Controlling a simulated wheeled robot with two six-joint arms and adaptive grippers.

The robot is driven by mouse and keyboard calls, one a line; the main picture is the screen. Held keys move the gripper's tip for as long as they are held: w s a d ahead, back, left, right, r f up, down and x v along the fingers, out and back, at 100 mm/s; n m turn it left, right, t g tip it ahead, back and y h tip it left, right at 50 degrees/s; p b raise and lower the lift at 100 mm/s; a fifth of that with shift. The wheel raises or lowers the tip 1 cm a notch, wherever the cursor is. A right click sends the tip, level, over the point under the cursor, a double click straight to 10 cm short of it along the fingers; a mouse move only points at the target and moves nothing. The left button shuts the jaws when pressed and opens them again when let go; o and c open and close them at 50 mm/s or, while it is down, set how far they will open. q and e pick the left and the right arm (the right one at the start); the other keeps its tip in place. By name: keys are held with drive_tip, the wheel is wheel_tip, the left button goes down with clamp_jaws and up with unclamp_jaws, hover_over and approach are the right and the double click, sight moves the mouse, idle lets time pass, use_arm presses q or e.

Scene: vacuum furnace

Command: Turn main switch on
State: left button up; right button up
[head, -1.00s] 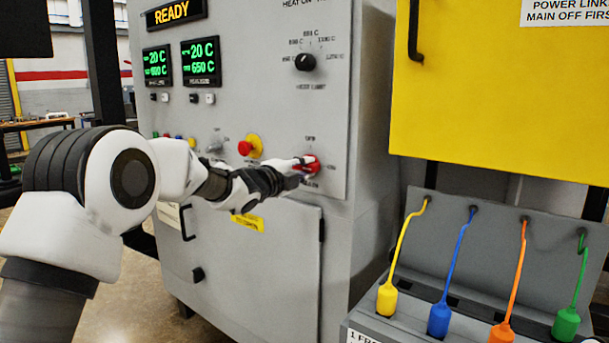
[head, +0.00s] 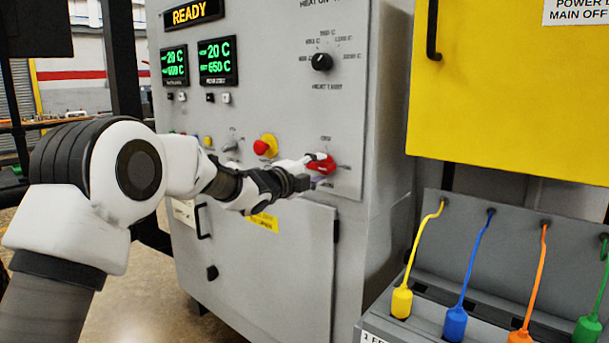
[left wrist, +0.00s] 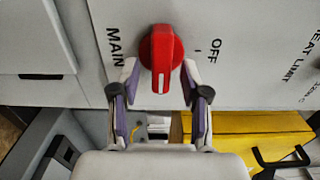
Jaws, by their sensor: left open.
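The main switch is a red knob (head: 322,165) low on the right of the grey furnace panel, below the heat-limit dial. It also shows in the left wrist view (left wrist: 160,55). Its white mark points to the bottom of that view, a quarter turn away from the OFF label (left wrist: 216,50) and tick. My left gripper (head: 317,170) is at the knob. In the left wrist view the open fingers (left wrist: 159,80) stand one on each side of the knob's near end, with gaps visible. The label on the mark's side is hidden there. My right gripper is not in view.
A red emergency button (head: 264,147) on a yellow base is left of the switch. Lit displays (head: 218,61) show above, with READY over them. A yellow cabinet (head: 500,95) and a sloped grey rack with coloured plugs (head: 456,322) stand at the right.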

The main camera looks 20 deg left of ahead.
use_arm(q)
drive_tip(key=v, duration=1)
drive_tip(key=shift+s, duration=0.4)
drive_tip(key=shift+a, duration=0.15)
